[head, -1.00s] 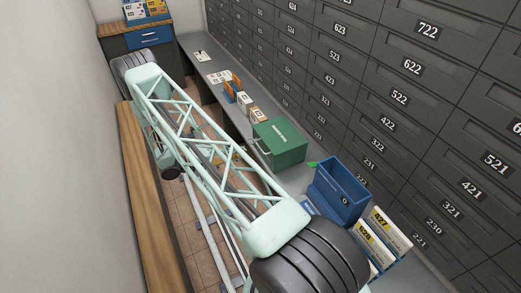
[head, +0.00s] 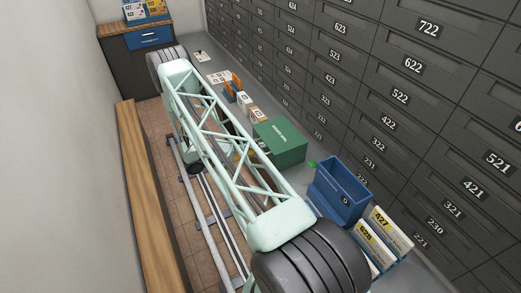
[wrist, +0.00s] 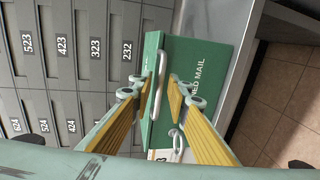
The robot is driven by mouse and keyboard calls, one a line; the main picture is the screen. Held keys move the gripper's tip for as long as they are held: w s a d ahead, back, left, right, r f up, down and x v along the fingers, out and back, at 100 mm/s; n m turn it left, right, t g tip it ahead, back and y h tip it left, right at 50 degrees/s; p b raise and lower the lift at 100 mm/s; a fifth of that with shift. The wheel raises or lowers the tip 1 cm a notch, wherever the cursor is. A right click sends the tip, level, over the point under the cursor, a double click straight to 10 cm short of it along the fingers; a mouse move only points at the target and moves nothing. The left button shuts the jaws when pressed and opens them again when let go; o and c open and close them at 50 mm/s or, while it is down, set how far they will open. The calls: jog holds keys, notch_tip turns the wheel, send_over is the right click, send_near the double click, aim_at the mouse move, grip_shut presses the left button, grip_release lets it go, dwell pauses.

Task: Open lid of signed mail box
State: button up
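The green signed mail box (head: 287,146) stands on the grey counter against the mailbox wall. Its lid looks closed. In the wrist view the box (wrist: 212,65) shows white lettering ending in "ED MAIL". A pale metal handle (wrist: 159,66) is on it, and a second pale loop (wrist: 178,146) shows lower down. My gripper (wrist: 157,90) is open, its two yellow-padded fingers on either side of the first handle, with gaps visible. I cannot tell how far the fingertips are above it. In the head view my arm hides the gripper and the handle side of the box.
A blue bin (head: 340,190) stands to the right of the box, with white mail holders (head: 388,232) beyond it. Small boxes and an orange divider (head: 237,82) stand to its left. The wall of grey mailboxes (head: 400,100) rises behind. A wooden bench (head: 150,200) runs along the left.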

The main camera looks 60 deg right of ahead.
jog(key=shift+s+d, duration=0.2)
jog(key=shift+d, duration=0.2)
jog(key=shift+c, duration=0.9)
grip_shut()
jog(key=shift+r, duration=0.1)
